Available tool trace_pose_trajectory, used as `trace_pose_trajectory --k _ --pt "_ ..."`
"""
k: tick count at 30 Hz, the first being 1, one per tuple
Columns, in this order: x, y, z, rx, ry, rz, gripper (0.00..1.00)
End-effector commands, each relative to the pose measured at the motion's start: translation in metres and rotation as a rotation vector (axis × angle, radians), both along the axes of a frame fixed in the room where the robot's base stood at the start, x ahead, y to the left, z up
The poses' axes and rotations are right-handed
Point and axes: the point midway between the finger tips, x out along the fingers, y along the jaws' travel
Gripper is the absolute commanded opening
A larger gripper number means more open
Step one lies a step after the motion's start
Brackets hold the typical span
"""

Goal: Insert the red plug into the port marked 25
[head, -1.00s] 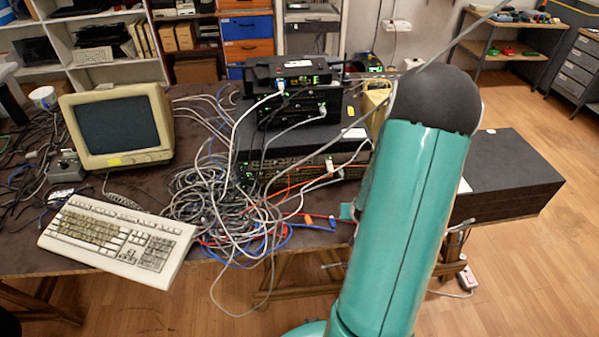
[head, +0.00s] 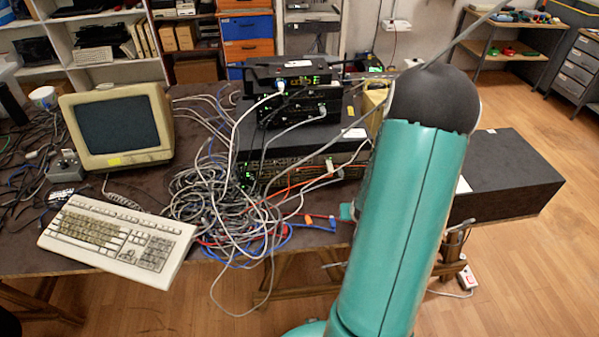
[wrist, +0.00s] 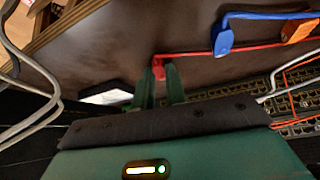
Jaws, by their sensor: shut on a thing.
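My gripper (wrist: 160,72) is shut on the red plug (wrist: 158,68) in the wrist view. The plug sits between the green fingertips, and its red cable runs off to the right. The fingers are over the dark table top. Rows of switch ports (wrist: 295,112) show at the right edge of the wrist view, apart from the plug. No port number is legible, so I cannot tell which port is 25. In the head view the switch stack (head: 305,170) stands on the table, partly behind cables. My arm hides most of the gripper and the red plug there.
A blue plug (wrist: 223,42) and an orange plug (wrist: 300,30) lie near the red cable. A large cable tangle (head: 225,200) lies before the stack. A keyboard (head: 118,240) and monitor (head: 117,127) are at left. A black box (head: 505,175) stands at right.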

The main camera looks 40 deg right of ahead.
Motion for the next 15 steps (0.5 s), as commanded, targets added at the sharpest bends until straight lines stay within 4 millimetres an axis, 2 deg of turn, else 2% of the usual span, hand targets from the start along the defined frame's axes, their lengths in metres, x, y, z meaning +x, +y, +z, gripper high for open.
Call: trace_pose_trajectory --k 15 --pt "0.0 -0.001 0.022 -0.002 -0.001 -0.001 0.0"
